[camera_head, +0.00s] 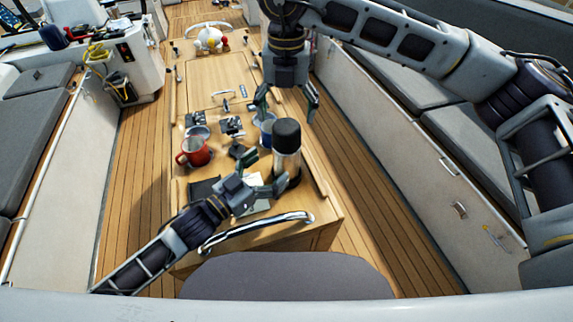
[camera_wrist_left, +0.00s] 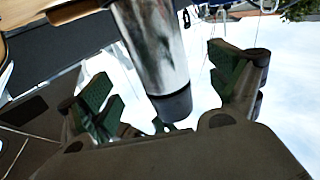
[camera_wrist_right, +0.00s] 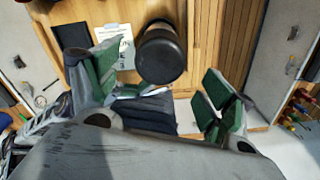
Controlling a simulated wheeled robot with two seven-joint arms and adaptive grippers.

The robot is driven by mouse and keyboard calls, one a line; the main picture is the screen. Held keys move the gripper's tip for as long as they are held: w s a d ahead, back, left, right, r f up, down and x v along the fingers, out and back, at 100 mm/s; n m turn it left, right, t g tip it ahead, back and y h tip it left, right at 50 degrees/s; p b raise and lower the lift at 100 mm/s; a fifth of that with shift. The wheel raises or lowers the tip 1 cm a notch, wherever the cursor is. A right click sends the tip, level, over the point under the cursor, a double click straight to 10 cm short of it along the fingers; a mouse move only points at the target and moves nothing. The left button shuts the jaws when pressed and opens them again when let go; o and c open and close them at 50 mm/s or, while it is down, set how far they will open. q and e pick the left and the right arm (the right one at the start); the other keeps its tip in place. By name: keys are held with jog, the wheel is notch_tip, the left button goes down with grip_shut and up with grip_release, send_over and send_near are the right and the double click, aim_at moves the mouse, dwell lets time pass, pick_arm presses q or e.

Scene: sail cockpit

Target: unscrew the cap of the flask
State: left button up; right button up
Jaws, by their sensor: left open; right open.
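The flask has a silver body (camera_head: 287,168) and a black cap (camera_head: 287,134), and stands upright near the table's right edge. My left gripper (camera_head: 266,171) is open at the flask's left side, low on the body. In the left wrist view the silver body (camera_wrist_left: 152,42) and black cap (camera_wrist_left: 172,106) show inverted, between the spread fingers. My right gripper (camera_head: 287,108) is open above and behind the cap, pointing down. In the right wrist view the cap (camera_wrist_right: 161,55) shows from above, between the spread fingers. I cannot tell whether any finger touches the flask.
On the wooden table (camera_head: 205,98), a red mug (camera_head: 195,152) stands left of the flask, and a blue mug (camera_head: 267,130) stands close behind it. Small dark items and a paper (camera_wrist_right: 120,45) lie near. A chrome rail (camera_head: 260,226) borders the front. Cushioned benches flank both sides.

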aim_at(286, 154)
pick_arm(q)
jog(key=shift+x, duration=3.4)
jog(key=shift+c, duration=0.5)
jog(key=c, duration=1.9)
grip_shut()
pick_arm(e)
jog(key=shift+w+r, duration=0.2)
jog(key=shift+r, duration=0.25)
jog(key=shift+w+d+r, duration=0.15)
jog(key=shift+d, duration=0.3)
jog(key=m, duration=0.2)
jog(key=f+m, duration=0.1)
jog(key=m, duration=0.2)
jog(key=shift+s+a+f, duration=0.1)
jog(key=shift+s, duration=0.1)
jog(key=m, duration=0.4)
jog(key=shift+s+a+m, duration=0.15)
jog(key=shift+a+m, duration=0.1)
jog(key=shift+m, duration=0.15)
jog(key=shift+a+m, duration=0.1)
jog(key=shift+m, duration=1.6)
